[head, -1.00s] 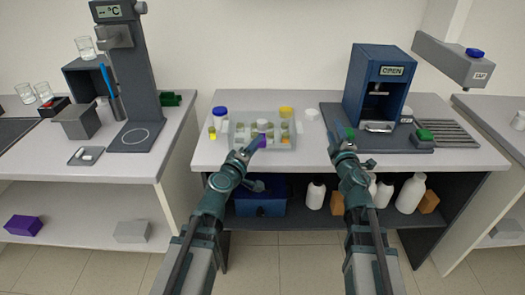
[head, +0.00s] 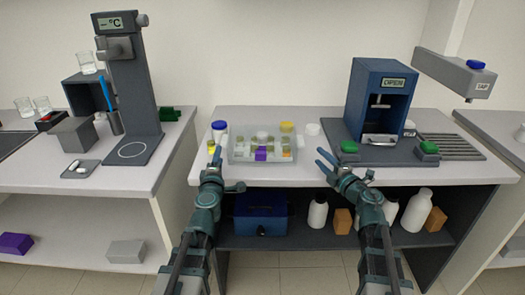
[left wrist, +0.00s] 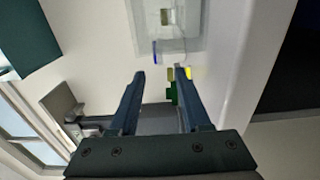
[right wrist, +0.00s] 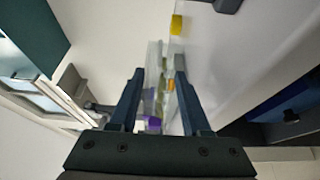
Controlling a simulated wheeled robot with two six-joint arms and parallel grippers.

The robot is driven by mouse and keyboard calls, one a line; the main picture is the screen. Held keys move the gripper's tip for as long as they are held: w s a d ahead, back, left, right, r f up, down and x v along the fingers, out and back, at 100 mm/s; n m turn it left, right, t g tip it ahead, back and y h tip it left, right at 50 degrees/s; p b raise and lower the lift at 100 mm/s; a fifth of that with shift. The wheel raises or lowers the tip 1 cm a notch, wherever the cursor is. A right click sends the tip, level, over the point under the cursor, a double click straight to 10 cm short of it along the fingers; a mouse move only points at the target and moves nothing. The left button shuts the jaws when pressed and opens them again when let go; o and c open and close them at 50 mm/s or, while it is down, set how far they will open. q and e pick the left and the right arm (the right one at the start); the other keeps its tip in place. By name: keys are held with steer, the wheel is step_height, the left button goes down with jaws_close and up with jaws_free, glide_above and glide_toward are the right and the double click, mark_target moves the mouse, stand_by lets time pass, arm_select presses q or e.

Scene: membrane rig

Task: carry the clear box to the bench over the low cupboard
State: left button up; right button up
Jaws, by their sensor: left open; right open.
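The clear box (head: 236,152) stands on the middle bench (head: 290,178), holding several small items, among them a purple block and a white-capped one. My left gripper (head: 215,155) is open, just left of the box and apart from it. My right gripper (head: 328,163) is open, a little right of the box, with bare bench between. In the left wrist view, part of the box (left wrist: 190,42) shows beyond the fingers. In the right wrist view, the box (right wrist: 155,62) shows between the open fingers. I cannot tell which bench is over the low cupboard.
A blue press (head: 378,100) stands right of the box. A blue-capped jar (head: 219,130) and a yellow vial stand close to its left. The left bench (head: 105,178) carries a grey stand and a tray. Open shelves below hold bottles and a blue case (head: 260,215).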

mark_target(223, 138)
arm_select(q)
steer(key=w, duration=1.1)
steer(key=shift+w+a, duration=0.4)
arm_select(e)
steer(key=x, duration=1.1)
steer(key=shift+w+a, duration=0.15)
steer(key=shift+w, duration=0.2)
arm_select(q)
jaws_close()
arm_select(e)
jaws_close()
